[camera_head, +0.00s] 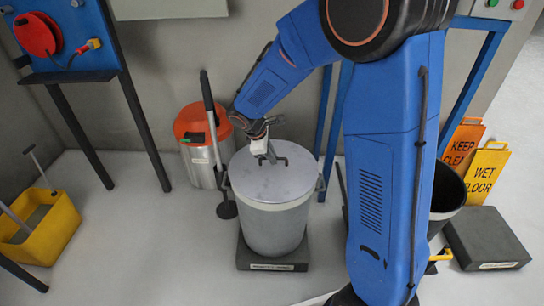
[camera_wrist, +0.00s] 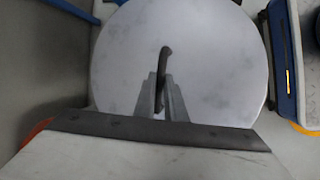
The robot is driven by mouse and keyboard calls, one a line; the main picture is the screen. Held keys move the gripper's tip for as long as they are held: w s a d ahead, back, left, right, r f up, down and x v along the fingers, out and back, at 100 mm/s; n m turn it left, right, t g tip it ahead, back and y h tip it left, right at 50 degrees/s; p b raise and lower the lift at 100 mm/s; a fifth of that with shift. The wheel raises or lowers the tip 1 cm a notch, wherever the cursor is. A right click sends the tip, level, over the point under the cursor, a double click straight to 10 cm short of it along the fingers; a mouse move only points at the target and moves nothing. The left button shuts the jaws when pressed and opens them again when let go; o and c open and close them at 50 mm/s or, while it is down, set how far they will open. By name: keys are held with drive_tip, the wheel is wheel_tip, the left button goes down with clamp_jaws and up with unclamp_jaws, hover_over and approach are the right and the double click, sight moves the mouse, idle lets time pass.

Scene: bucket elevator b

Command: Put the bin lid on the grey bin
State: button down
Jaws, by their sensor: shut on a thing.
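The bin lid (camera_head: 262,182) is a round, flat, light grey disc with a dark bar handle (camera_wrist: 164,62). It covers the top of the grey bin (camera_head: 276,232), roughly level and about centred. I cannot tell whether it touches the rim all round. The bin stands upright on a dark labelled plinth (camera_head: 285,262) and has side handles. My gripper (camera_head: 268,152) is above the lid, reaching in from the back. In the wrist view my gripper (camera_wrist: 164,90) has its two fingers shut around the handle. The lid (camera_wrist: 225,60) hides the bin's opening.
A steel bin with an orange lid (camera_head: 189,122) and a long-handled tool (camera_head: 211,120) stand close behind left. A yellow bucket (camera_head: 52,233) is at far left. Yellow (camera_head: 484,178) and orange signs, a dark bin (camera_head: 447,196) and another plinth (camera_head: 486,238) are at right.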

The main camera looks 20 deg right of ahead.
drive_tip(key=shift+f, duration=0.5)
drive_tip(key=c, duration=1.7)
unclamp_jaws()
drive_tip(key=shift+c, duration=0.2)
drive_tip(key=v, duration=1.7)
drive_tip(key=s+d+r+m+y, duration=0.1)
drive_tip(key=s+d+r+m, duration=0.15)
drive_tip(key=s+d, duration=0.4)
drive_tip(key=s+d+r+m+y, duration=0.2)
drive_tip(key=s+d+m, duration=0.2)
drive_tip(key=s, duration=0.5)
drive_tip(key=s+d+f+m+t, duration=0.1)
drive_tip(key=s+m, duration=0.2)
drive_tip(key=s, duration=0.4)
drive_tip(key=s+d+f+m+t+y, duration=0.1)
drive_tip(key=s+d+m, duration=0.1)
drive_tip(key=s+m, duration=0.2)
drive_tip(key=s, duration=0.3)
drive_tip(key=shift+s+d+f+t, duration=0.15)
drive_tip(key=shift+s+d+t, duration=0.1)
drive_tip(key=shift+s+t, duration=0.15)
